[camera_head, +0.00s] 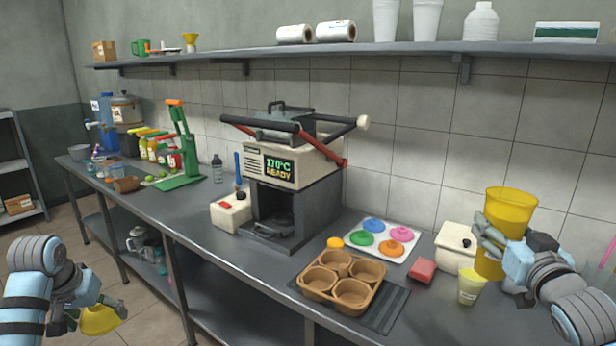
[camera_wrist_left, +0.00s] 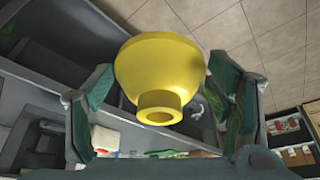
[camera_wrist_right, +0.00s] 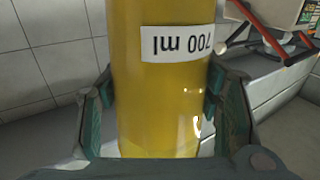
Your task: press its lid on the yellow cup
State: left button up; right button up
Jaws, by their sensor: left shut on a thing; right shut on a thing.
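A small pale yellow cup (camera_head: 470,286) stands upright on the counter at the right, with dark marks on its front. My right gripper (camera_head: 487,238) is shut on a tall yellow container (camera_head: 510,208) just behind it; its "700 ml" label reads upside down in the right wrist view (camera_wrist_right: 165,90). My left gripper (camera_head: 80,312) is off the counter at the lower left, shut on a yellow funnel-shaped piece (camera_wrist_left: 160,75). Round coloured pieces, pink (camera_head: 374,225), orange-red (camera_head: 402,233), blue (camera_head: 361,238) and green (camera_head: 390,247), lie on a white tray; I cannot tell whether one is the cup's lid.
A brown tray of round moulds (camera_head: 318,283) sits on a dark mat left of the cup. A red block (camera_head: 422,270) and a white lidded box (camera_head: 455,243) stand nearby. The press (camera_head: 292,165) stands mid-counter.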

pick_arm(q)
jog(key=shift+r, duration=0.15)
jog(key=shift+r+p, duration=0.45)
jog(key=shift+p, duration=0.15)
pick_arm(e)
jog(key=s+a+f+n+y, duration=0.1)
jog(key=s+a+n+y, duration=0.55)
jog(key=a, duration=0.75)
pick_arm(q)
jog(key=shift+r+p, duration=1)
pick_arm(e)
jog(key=s+a+f+g+y, duration=0.1)
jog(key=s+a+f+y, duration=0.1)
jog(key=s+f, duration=0.3)
jog(key=s+a+f+g+y, duration=0.1)
jog(key=s+a+f, duration=0.3)
jog(key=s, duration=0.5)
notch_tip(320, 180, down, 2)
jog(key=shift+a+f+n+y, duration=0.1)
jog(key=shift+a+n+y, duration=0.2)
jog(key=shift+y, duration=0.45)
jog(key=shift+w+d, duration=0.1)
